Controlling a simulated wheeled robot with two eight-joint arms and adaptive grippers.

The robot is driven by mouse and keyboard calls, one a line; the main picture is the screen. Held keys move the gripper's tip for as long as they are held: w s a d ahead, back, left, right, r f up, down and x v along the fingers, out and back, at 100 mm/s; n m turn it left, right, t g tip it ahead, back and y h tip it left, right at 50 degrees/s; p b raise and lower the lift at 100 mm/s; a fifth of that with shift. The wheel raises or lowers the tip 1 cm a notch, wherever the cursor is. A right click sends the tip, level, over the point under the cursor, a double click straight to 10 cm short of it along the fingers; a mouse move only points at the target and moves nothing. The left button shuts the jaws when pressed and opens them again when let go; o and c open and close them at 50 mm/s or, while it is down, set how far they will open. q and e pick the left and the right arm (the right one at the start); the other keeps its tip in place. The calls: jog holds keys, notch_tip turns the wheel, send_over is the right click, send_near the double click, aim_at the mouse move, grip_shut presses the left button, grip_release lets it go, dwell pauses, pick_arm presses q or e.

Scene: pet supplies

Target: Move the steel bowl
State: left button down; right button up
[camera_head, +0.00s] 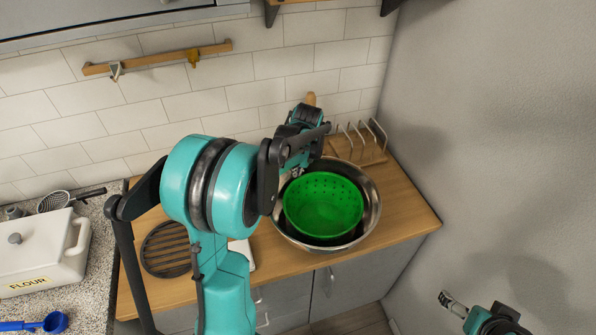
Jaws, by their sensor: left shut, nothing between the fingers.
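The steel bowl (371,205) stands on the wooden counter near the right wall. A green colander (322,207) with holes sits inside it and hides most of its inside. My left gripper (297,172) is over the back left rim of the bowl, pointing down. It is shut and holds nothing; whether its tips touch the rim or the colander cannot be told.
A wooden rack with metal wires (372,145) stands close behind the bowl. A dark round slatted trivet (166,250) lies to the left, partly behind my arm. A white flour box (40,250) and a blue scoop (55,322) are on the speckled counter. Bare wood shows right of the bowl.

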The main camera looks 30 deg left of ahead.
pick_arm(q)
jog(key=w+a, duration=0.4)
jog(key=a, duration=0.3)
jog(key=shift+w+a, duration=0.3)
jog(key=shift+w, duration=0.1)
pick_arm(e)
jog(key=shift+r, duration=0.2)
